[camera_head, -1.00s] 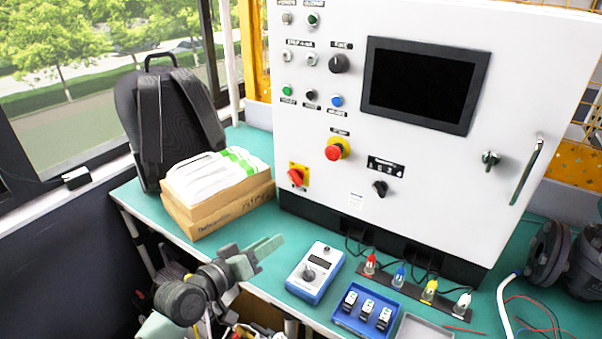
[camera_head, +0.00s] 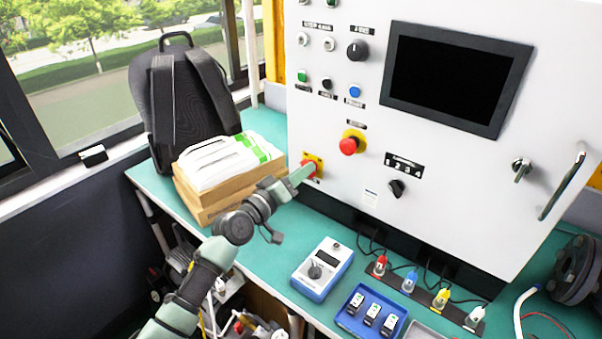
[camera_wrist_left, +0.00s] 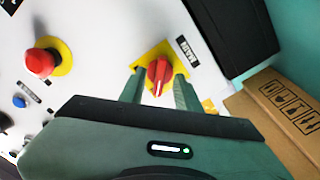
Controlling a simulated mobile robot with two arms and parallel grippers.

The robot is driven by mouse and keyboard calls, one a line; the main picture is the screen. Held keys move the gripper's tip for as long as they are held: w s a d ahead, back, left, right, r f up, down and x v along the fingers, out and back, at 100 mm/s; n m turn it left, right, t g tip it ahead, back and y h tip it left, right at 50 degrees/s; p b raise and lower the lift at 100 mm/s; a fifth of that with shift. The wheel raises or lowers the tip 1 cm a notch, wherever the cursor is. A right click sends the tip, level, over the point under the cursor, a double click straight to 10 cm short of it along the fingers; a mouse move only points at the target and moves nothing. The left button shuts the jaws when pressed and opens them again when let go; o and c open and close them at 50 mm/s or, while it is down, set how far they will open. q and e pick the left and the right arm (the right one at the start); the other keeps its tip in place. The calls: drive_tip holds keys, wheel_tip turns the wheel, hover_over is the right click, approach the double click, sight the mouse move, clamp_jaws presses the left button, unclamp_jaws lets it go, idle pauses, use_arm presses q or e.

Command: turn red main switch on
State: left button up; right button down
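The red main switch (camera_wrist_left: 159,75) is a rotary knob on a yellow plate, low on the left of the white cabinet front. In the head view the switch (camera_head: 310,172) is partly covered by my gripper. My left gripper (camera_head: 304,173) reaches to it from the left. In the left wrist view its fingers (camera_wrist_left: 157,90) are spread, one on each side of the knob. Gaps show between the fingers and the knob, and the fingertips lie over the yellow plate's edges. I cannot tell how deep they reach. My right gripper is out of view.
A red emergency button (camera_head: 348,146) on a yellow ring sits above right of the switch. Cardboard boxes (camera_head: 218,202) and a black backpack (camera_head: 185,105) stand close at the left. A blue-and-white meter (camera_head: 322,270) and a blue tray (camera_head: 371,313) lie on the green bench.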

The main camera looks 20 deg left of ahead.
use_arm(q)
clamp_jaws()
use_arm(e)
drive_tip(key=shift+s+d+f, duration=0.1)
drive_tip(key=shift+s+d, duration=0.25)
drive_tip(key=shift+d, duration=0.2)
use_arm(q)
drive_tip(key=shift+f+m, duration=0.1)
drive_tip(key=shift+m, duration=0.2)
drive_tip(key=shift+d+m, duration=0.1)
drive_tip(key=shift+m, duration=8.5)
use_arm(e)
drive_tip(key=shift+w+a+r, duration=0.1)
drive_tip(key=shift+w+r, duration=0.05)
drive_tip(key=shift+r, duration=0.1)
